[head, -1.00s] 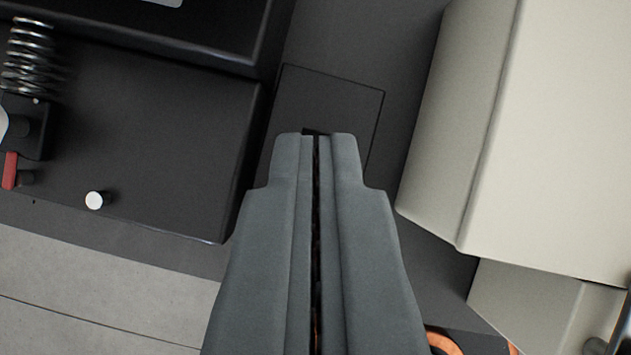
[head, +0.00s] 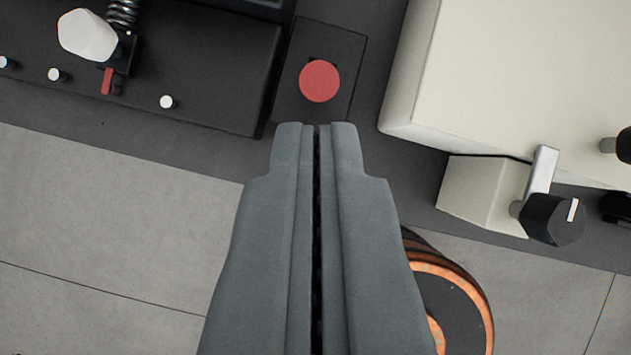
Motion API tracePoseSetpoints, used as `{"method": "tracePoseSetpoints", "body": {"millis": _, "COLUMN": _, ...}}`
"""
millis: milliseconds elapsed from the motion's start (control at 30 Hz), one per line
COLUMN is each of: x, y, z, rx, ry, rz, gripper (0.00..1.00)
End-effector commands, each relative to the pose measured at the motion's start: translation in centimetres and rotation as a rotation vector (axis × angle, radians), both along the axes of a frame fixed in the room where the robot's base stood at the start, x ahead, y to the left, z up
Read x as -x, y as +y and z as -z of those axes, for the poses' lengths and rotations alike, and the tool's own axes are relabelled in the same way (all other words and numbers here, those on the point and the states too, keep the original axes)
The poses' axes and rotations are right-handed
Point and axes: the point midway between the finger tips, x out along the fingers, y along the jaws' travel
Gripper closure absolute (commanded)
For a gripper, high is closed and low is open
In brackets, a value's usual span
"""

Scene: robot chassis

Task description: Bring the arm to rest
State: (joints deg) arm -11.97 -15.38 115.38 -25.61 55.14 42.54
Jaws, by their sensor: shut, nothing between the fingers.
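My gripper (head: 316,128) is shut and empty, its two grey fingers side by side with a thin dark slit between them. It points up the picture from the bottom middle. Just beyond its tips, a round red disc (head: 320,81) sits on a dark square plate (head: 343,103). The fingertips show a little below the disc in the picture. I cannot tell how high they are above the deck.
A black box (head: 215,100) with a spring (head: 123,12), a white knob (head: 87,35) and small white pegs stands at upper left. A cream box (head: 510,80) stands at right, with a black knob (head: 553,219) below. An orange-rimmed wheel (head: 455,300) is at lower right. Grey floor (head: 100,230) lies lower left.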

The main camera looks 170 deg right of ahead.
Motion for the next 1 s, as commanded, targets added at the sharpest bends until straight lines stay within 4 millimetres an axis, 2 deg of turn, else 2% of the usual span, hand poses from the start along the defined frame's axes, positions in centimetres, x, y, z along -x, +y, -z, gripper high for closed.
{"method": "tracePoseSetpoints", "body": {"millis": 367, "x": 0.0, "y": 0.0, "z": 0.0, "rx": 0.0, "ry": 0.0, "rz": 0.0, "gripper": 1.0}}
{"method": "tracePoseSetpoints", "body": {"millis": 500, "x": 0.6, "y": -0.2, "z": -0.4, "rx": -0.01, "ry": -0.023, "rz": -0.019, "gripper": 1.0}}
{"method": "tracePoseSetpoints", "body": {"millis": 667, "x": 2.8, "y": -0.6, "z": -1.7, "rx": -0.039, "ry": -0.107, "rz": -0.088, "gripper": 1.0}}
{"method": "tracePoseSetpoints", "body": {"millis": 1000, "x": 8.9, "y": -1.6, "z": -5.6, "rx": -0.061, "ry": -0.382, "rz": -0.255, "gripper": 1.0}}
